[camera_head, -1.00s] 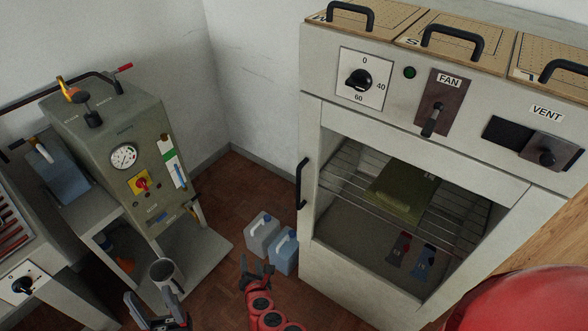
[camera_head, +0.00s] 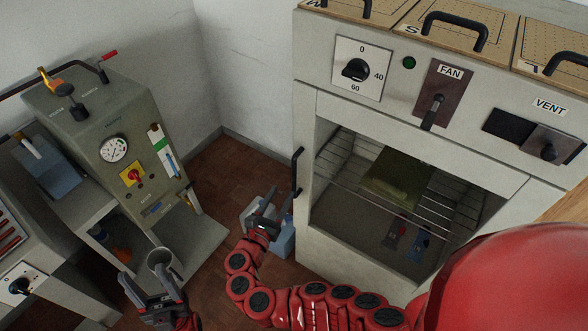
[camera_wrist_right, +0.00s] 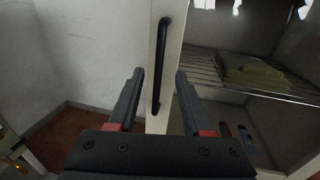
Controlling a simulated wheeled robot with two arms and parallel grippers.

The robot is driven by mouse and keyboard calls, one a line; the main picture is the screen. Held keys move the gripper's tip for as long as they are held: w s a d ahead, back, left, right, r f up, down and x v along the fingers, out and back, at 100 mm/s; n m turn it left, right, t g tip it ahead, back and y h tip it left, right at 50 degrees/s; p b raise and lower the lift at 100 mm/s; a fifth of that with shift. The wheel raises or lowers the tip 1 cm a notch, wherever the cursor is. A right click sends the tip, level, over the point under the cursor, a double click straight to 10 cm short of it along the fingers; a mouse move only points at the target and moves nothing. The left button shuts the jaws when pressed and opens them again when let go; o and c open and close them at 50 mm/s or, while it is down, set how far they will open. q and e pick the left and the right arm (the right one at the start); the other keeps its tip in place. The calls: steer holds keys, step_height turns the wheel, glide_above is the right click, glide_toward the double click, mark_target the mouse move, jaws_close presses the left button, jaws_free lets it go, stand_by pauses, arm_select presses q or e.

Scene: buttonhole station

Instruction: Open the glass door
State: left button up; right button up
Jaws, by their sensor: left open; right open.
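The cabinet's glass door (camera_head: 400,212) is shut in its pale frame, with a wire shelf and a folded green cloth visible behind the pane. Its black vertical handle (camera_head: 297,171) is on the door's left edge. My right gripper (camera_head: 266,205) is open and empty, a little left of and below the handle in the head view. In the right wrist view the handle (camera_wrist_right: 160,65) runs upright between the two spread fingers (camera_wrist_right: 155,92), ahead of them; I cannot tell whether they touch it. My left gripper (camera_head: 150,290) is open and empty near the bottom left.
Blue-grey jugs (camera_head: 285,238) stand on the floor beside the cabinet, partly hidden by my right gripper. The cabinet's top panel has a dial, FAN lever and VENT slider.

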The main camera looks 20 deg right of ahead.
mark_target(293, 172)
steer(key=p+x, duration=0.1)
steer(key=x, duration=0.9)
steer(key=shift+w+d, duration=0.1)
steer(key=shift+w, duration=0.05)
jaws_close()
stand_by(1.0)
